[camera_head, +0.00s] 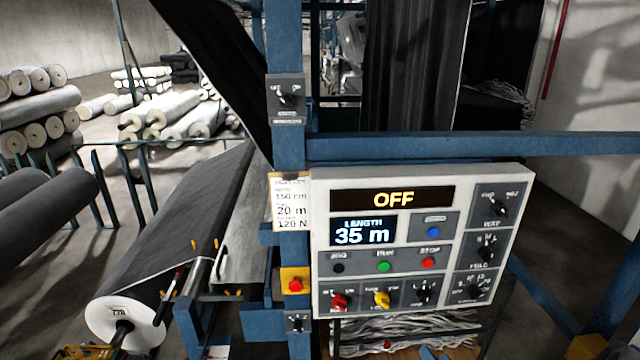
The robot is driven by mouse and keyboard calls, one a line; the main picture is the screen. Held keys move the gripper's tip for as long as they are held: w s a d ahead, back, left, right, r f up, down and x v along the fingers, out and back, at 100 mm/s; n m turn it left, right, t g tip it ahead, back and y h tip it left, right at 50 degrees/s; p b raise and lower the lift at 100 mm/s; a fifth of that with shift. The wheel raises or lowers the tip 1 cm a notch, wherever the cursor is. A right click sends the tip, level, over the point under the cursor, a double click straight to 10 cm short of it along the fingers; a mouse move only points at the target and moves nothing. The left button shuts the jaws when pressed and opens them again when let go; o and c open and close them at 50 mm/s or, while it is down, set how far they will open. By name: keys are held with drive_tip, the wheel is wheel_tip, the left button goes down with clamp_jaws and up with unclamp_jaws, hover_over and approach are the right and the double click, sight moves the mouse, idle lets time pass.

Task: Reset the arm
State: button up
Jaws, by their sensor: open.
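My gripper and arm do not show in the head camera view. A grey control panel (420,240) faces me at the right of centre, on a blue frame. Its top display (393,199) reads "OFF" and the length display (363,231) reads "35 m". Its buttons include a blue one (433,232), a green one (384,267) and a red stop button (429,263). A red knob (341,302) and a yellow knob (382,299) sit in the bottom row, with black knobs on the right side.
A blue post (290,140) and a blue crossbar (470,144) frame the panel. A red button on a yellow box (294,285) is left of it. A large fabric roll (125,310) lies at lower left. Rolls are stacked at the back left. Dark floor shows between.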

drive_tip(key=s+a+r+n+g+b, duration=0.1)
drive_tip(key=s+a+g+b, duration=0.3)
drive_tip(key=s, duration=0.7)
drive_tip(key=s+a+r+n+g+h+b, duration=0.1)
drive_tip(key=s+a+g+b, duration=0.4)
drive_tip(key=s, duration=0.7)
drive_tip(key=s+a+r+n+g+h+b, duration=0.1)
drive_tip(key=s+a+r+n+g+b, duration=0.2)
drive_tip(key=s+a+g+b, duration=0.2)
drive_tip(key=s+a+g, duration=0.2)
drive_tip(key=s+a, duration=0.2)
drive_tip(key=s, duration=0.2)
drive_tip(key=shift+s+r+g, duration=0.15)
drive_tip(key=shift+g, duration=0.25)
drive_tip(key=shift+d, duration=0.1)
